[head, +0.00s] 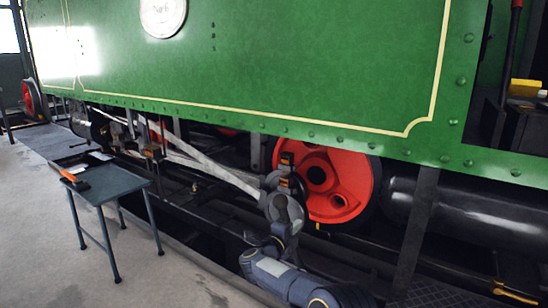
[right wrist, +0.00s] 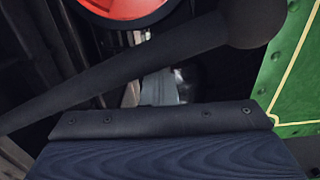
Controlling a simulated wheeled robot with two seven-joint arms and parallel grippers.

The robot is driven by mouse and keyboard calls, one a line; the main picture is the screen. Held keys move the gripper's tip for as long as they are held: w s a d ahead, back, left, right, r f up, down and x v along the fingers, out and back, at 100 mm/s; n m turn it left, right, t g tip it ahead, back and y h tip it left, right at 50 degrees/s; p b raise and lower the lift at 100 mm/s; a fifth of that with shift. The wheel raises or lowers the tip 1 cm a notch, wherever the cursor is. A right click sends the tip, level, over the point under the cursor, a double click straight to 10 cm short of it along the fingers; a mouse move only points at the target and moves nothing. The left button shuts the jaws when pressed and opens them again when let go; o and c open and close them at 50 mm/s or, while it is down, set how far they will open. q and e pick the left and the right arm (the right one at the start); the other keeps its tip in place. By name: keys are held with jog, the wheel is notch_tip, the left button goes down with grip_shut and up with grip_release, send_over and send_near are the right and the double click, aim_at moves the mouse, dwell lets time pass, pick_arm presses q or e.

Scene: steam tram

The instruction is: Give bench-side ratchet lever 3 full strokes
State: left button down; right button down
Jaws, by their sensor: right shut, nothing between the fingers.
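A thick dark rod with a round knob (right wrist: 150,62) crosses the right wrist view diagonally, from the left edge up to the top right. It looks like a lever, but I cannot tell for sure that it is the bench-side one. My right gripper (head: 286,163) is up in front of the red wheel in the head view, small and partly lost among dark machinery. In the right wrist view the right gripper (right wrist: 163,120) is shut and empty, with the rod just beyond it, apparently apart. I cannot make out the lever in the head view. My left gripper is out of view.
A green tram side panel (head: 270,60) overhangs the running gear. A red wheel (head: 362,182), pale rods (head: 215,172) and a black cylinder (head: 465,215) lie below it. A small bench (head: 115,183) with an orange-handled tool (head: 72,179) stands left on open floor.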

jog(key=shift+s+d, duration=0.1)
jog(key=b+v, duration=0.1)
jog(key=v, duration=1)
jog(key=shift+b, duration=0.35)
dwell(0.5)
